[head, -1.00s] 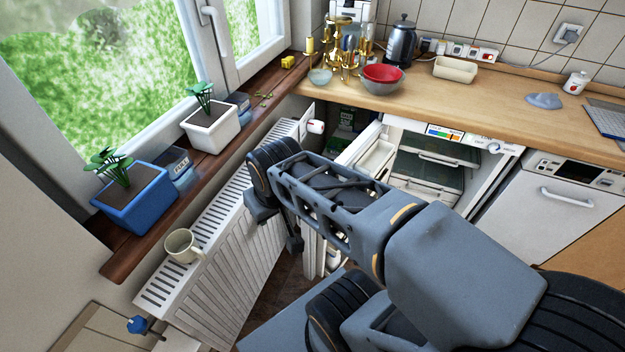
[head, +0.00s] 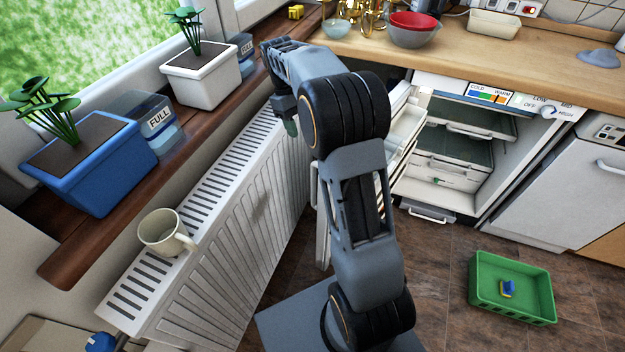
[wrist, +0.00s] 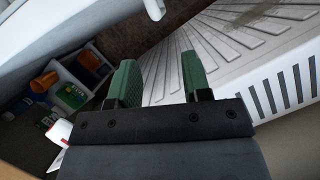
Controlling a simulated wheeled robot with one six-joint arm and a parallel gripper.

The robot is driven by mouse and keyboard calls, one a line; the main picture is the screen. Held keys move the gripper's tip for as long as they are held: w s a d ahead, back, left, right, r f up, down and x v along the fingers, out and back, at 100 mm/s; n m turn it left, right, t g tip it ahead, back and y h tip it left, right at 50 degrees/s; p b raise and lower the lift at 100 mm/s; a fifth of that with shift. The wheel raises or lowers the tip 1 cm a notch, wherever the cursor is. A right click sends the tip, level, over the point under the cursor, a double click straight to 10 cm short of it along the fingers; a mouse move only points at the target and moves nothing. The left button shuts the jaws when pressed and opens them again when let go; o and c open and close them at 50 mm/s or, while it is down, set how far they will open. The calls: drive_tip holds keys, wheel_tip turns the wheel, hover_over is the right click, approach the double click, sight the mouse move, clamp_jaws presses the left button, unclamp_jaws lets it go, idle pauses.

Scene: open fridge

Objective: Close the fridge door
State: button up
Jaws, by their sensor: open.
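The fridge (head: 505,165) stands open under the counter, with drawers and a shelf inside. Its white door (head: 321,215) is swung out to the left, toward the radiator. Door shelves (head: 404,138) show right of my arm; my arm hides much of the door. My gripper (head: 291,126) is above the gap between radiator and door, at the door's outer side. In the wrist view my gripper (wrist: 160,78) has two green fingers apart with nothing between them. A white panel (wrist: 60,30), probably the door, runs along the top left there, apart from the fingers.
The ribbed radiator (head: 235,215) is close left of my gripper, with a mug (head: 165,232) on it. The windowsill (head: 185,150) holds potted plants. A green crate (head: 512,287) lies on the floor at right. A niche with bottles (wrist: 72,95) shows in the wrist view.

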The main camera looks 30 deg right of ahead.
sight(313, 169)
drive_tip(key=b+x, duration=0.1)
drive_tip(key=x, duration=0.4)
drive_tip(key=b+x, duration=0.2)
drive_tip(key=x, duration=0.3)
drive_tip(key=b+x, duration=0.1)
drive_tip(key=x, duration=0.4)
drive_tip(key=shift+w+d+f, duration=0.1)
drive_tip(key=shift+w+d, duration=0.15)
drive_tip(key=shift+w, duration=0.05)
clamp_jaws()
